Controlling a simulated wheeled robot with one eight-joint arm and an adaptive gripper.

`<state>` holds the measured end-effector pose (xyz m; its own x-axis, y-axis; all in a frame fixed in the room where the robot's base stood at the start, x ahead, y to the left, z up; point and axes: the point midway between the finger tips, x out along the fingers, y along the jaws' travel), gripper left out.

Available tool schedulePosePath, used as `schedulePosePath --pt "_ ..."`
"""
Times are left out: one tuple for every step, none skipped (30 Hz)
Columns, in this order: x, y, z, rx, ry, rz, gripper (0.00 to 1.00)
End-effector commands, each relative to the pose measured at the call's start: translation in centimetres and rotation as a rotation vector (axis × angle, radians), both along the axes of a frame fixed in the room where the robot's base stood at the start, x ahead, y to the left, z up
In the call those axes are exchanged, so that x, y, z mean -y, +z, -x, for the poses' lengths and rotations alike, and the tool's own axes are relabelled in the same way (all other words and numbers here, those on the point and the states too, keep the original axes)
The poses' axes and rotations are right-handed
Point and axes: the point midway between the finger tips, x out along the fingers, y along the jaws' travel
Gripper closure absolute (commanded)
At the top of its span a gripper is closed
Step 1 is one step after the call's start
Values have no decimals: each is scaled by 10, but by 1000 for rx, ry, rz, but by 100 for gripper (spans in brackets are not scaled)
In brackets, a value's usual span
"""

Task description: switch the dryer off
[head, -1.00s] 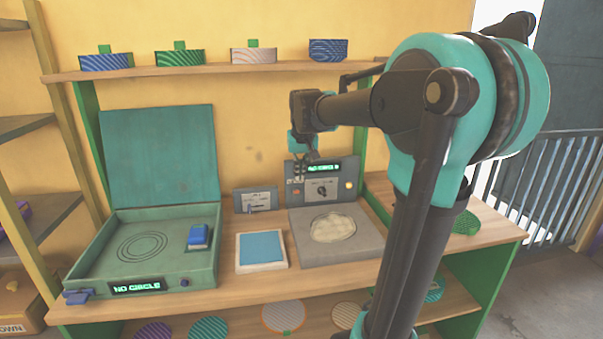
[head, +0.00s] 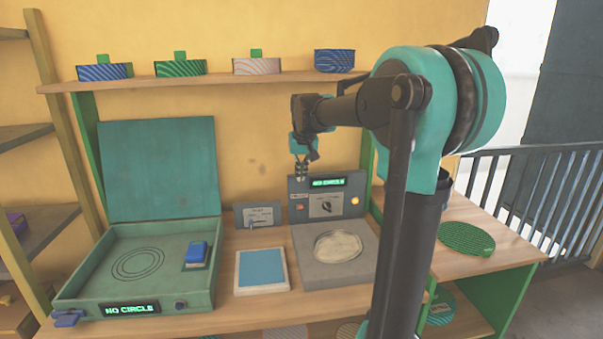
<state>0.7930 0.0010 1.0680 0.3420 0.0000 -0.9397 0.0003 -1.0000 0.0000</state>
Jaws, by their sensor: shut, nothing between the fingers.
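A grey unit with a flat base (head: 300,262) and an upright panel stands on the bench; I take it as the dryer, though no readable label confirms this. A pale round disc (head: 338,246) lies on its base. My gripper (head: 301,178) points down, shut and empty, at the panel's upper left edge. I cannot tell its gap to the panel.
A small grey box with a lever (head: 258,217) stands left of the panel. A blue-topped pad (head: 261,269) lies in front. An open green press (head: 70,285) with a blue block (head: 196,253) is at left. A shelf (head: 200,79) above holds several patterned dishes.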

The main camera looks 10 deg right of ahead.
Motion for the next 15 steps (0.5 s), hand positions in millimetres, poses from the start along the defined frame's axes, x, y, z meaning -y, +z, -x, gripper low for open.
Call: schedulePosePath --pt "0 -10 -4 0 0 0 100" --pt "0 -16 -6 0 0 0 100" --pt "0 -23 -9 0 0 0 100" --pt "0 -29 -11 0 0 0 100" --pt "0 -34 -13 0 0 0 100" --pt "0 -42 -16 0 0 0 100" --pt "0 -47 -18 0 0 0 100" --pt "0 -52 -19 0 0 0 100" --pt "0 -59 -22 0 0 0 100" --pt "0 -63 -19 0 0 0 100" --pt "0 -67 -16 0 0 0 100" --pt "0 -73 -13 0 0 0 100" --pt "0 -76 -11 0 0 0 100" --pt "0 -79 -10 0 0 0 100" --pt "0 -83 -8 0 0 0 100"
